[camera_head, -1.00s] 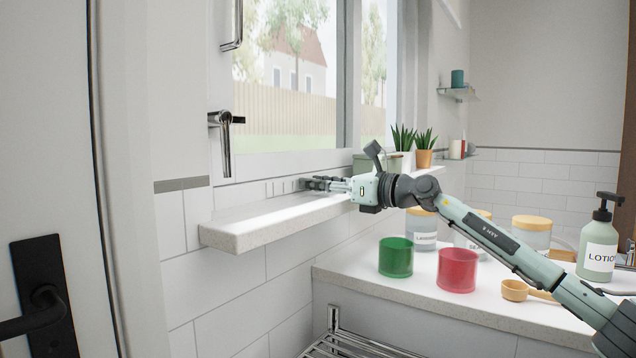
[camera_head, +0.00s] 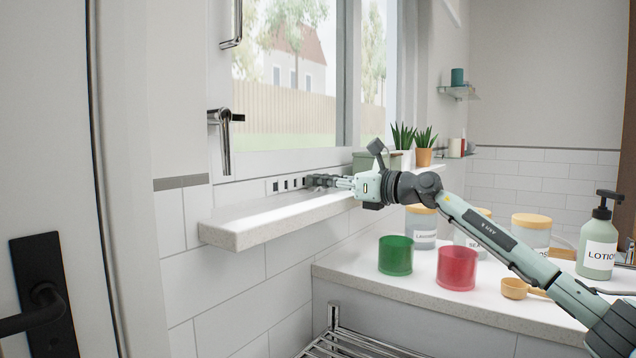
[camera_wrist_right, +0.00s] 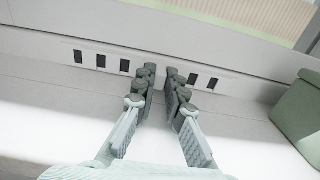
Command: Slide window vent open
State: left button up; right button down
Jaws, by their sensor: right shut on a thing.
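The window vent (camera_head: 284,184) is a pale strip low on the window frame, just above the sill. It shows a row of dark open slots, also seen on both sides of my fingers in the wrist view (camera_wrist_right: 101,61). My right gripper (camera_head: 312,181) reaches in from the right over the sill, with its fingertips at the vent strip. In the wrist view its fingers (camera_wrist_right: 160,75) are closed in on the vent slider, whose grip is hard to make out between them. My left gripper is in neither view.
The stone window sill (camera_head: 245,228) runs under the vent. A green-grey planter (camera_wrist_right: 300,112) stands close to the right of my gripper. A chrome window handle (camera_head: 225,140) hangs at left. Green (camera_head: 396,256) and red (camera_head: 457,268) cups stand on the counter below my arm.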

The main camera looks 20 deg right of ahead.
jog(key=c, duration=1.6)
grip_release()
jog(key=shift+o, duration=0.2)
jog(key=v, duration=1.2)
